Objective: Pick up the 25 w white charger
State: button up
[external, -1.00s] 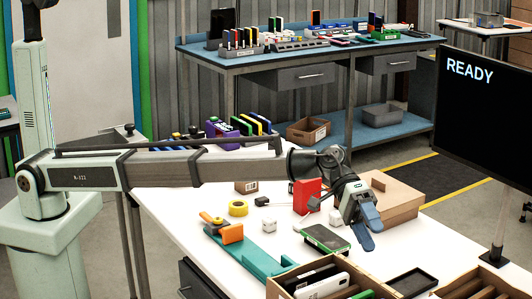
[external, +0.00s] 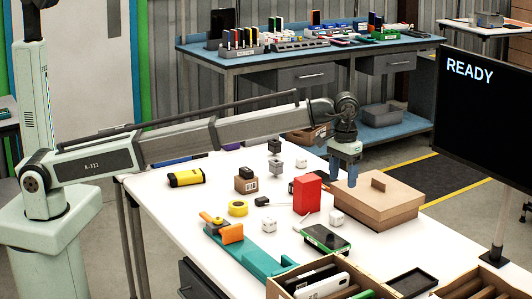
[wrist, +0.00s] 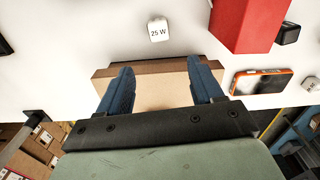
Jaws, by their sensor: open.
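The white charger (wrist: 158,30) marked "25 W" lies on the white table, ahead of my fingertips at the top middle of the wrist view. Several small white blocks show in the external view, and I cannot tell for sure which one it is. My gripper (external: 344,182) is open and empty, with its fingers pointing down by the brown carton. In the wrist view, my gripper (wrist: 159,66) has its two blue fingers spread, with the carton behind and between them. The charger is apart from both fingers.
A red box (external: 307,194) stands beside the closed brown carton (external: 385,208). In the wrist view, the red box (wrist: 247,22), an orange-edged phone (wrist: 262,82) and a black cube (wrist: 287,32) are to the charger's right. Open cartons (external: 318,277) stand at the front.

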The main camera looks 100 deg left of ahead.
send_over(338, 213)
jog(key=f, duration=0.7)
jog(key=shift+w+a, duration=0.3)
jog(key=shift+a, duration=0.1)
jog(key=shift+s+d+f, duration=0.15)
jog(key=shift+f, duration=1.2)
jog(key=shift+s+d+f, duration=0.1)
jog(key=shift+s+f, duration=0.05)
jog(key=shift+f, duration=1.15)
jog(key=shift+c, duration=0.5)
jog(key=c, duration=1)
